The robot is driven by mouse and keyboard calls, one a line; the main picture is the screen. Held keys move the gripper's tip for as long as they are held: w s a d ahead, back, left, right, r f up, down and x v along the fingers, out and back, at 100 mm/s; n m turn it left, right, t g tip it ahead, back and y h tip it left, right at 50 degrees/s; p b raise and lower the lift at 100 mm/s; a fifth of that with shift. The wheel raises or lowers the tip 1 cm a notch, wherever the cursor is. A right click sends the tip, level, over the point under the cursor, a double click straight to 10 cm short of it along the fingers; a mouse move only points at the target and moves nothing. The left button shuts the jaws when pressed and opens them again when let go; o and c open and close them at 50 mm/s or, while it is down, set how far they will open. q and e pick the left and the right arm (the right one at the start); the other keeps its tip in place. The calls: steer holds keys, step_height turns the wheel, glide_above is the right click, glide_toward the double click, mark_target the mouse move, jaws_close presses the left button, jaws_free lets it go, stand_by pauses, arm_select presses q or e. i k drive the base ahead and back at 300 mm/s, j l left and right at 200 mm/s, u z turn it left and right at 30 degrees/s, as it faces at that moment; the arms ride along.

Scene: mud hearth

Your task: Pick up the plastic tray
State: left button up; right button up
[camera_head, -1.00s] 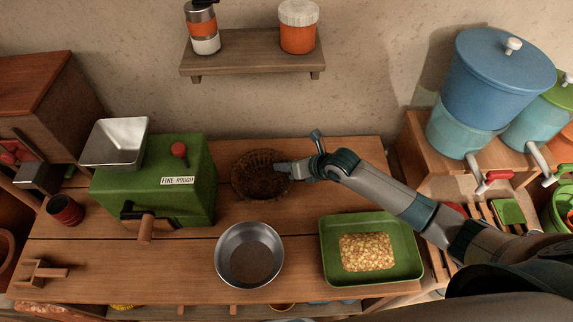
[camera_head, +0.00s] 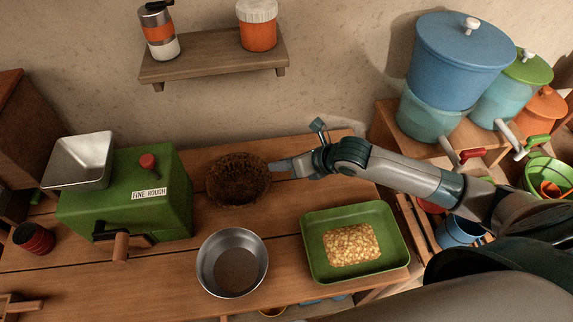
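The green plastic tray (camera_head: 312,262) lies flat on the wooden table, right of the steel bowl. A block of yellow grains (camera_head: 351,245) lies in it. My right gripper (camera_head: 297,147) is up and left of the tray in the picture, beyond its far edge and apart from it. Its two fingers are spread and nothing shows between them. One fingertip is at the right rim of the woven basket (camera_head: 237,180); I cannot tell if they touch. My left gripper is not in view.
A steel bowl (camera_head: 232,263) stands left of the tray. A green grinder (camera_head: 140,195) with a metal hopper is further left. Blue and teal water containers (camera_head: 462,60) stand on a wooden stand at the right. A wall shelf (camera_head: 212,65) holds two jars.

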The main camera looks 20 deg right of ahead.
mark_target(344, 244)
steer(key=z, duration=1.4)
